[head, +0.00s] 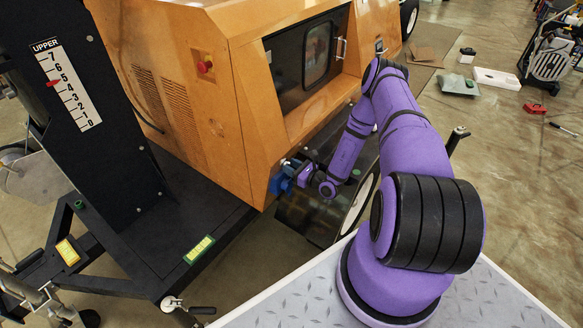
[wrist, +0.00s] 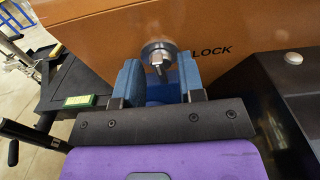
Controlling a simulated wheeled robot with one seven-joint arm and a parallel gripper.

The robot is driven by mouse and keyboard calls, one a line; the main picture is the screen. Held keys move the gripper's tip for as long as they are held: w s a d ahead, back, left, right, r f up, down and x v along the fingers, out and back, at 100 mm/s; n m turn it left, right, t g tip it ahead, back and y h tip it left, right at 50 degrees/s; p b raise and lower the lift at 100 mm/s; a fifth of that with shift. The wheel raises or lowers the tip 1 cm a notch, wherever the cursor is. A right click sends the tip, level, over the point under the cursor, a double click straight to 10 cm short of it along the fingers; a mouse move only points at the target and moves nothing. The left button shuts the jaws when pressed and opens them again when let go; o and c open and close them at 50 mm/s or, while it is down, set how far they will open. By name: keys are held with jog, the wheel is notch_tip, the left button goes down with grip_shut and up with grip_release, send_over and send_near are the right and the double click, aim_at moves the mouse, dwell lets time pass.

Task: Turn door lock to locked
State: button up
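The door lock (wrist: 160,54) is a round silver fitting with a small knob or key, set in the orange panel. The word LOCK is printed on the panel to its right in the wrist view. My gripper (wrist: 158,80) is open, with one blue finger on each side of the lock's lower part. The fingers look apart from the knob, and I cannot tell how far they are from the panel. In the head view my gripper (head: 284,180) is at the lower corner of the orange cabinet, where the lock itself is hidden.
The orange cabinet (head: 205,130) has a recessed dark door with a window (head: 317,52) and a red button (head: 205,66). A black tower with a numbered scale (head: 72,85) stands at left on a black base (head: 165,240). A wheel (head: 360,203) is below my arm.

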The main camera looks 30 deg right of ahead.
grip_shut()
jog(key=shift+d+m, duration=0.1)
jog(key=shift+m, duration=0.2)
jog(key=m+y, duration=0.1)
jog(key=m, duration=0.2)
jog(key=m+y, duration=0.1)
jog(key=m, duration=0.2)
jog(key=m+y, duration=0.1)
jog(key=m, duration=0.3)
jog(key=shift+w+d+f+y, duration=0.15)
jog(key=shift+d+f+y, duration=0.15)
jog(key=shift+y, duration=0.1)
dwell(0.5)
